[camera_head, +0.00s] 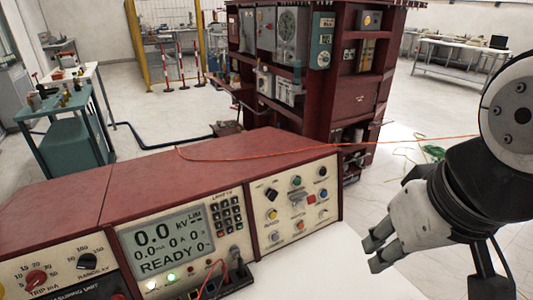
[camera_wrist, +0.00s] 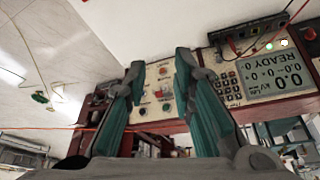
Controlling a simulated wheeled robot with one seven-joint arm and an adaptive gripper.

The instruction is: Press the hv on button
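The control panel (camera_head: 296,205) on the right of the red console carries several coloured buttons and knobs. They include a green button (camera_head: 295,180), a yellow button (camera_head: 272,214) and a red button (camera_head: 311,198). The labels are too small to read, so I cannot tell which is the hv on button. My gripper (camera_head: 373,254) is right of the panel, apart from it and empty. In the wrist view its teal fingers (camera_wrist: 160,60) stand apart, with the upside-down button panel (camera_wrist: 155,92) visible between them.
The console display (camera_head: 168,238) reads 0.0 kV and READY, with a keypad (camera_head: 227,212) beside it. Cables are plugged in below at the black terminal block (camera_head: 228,283). A red equipment rack (camera_head: 345,75) stands behind.

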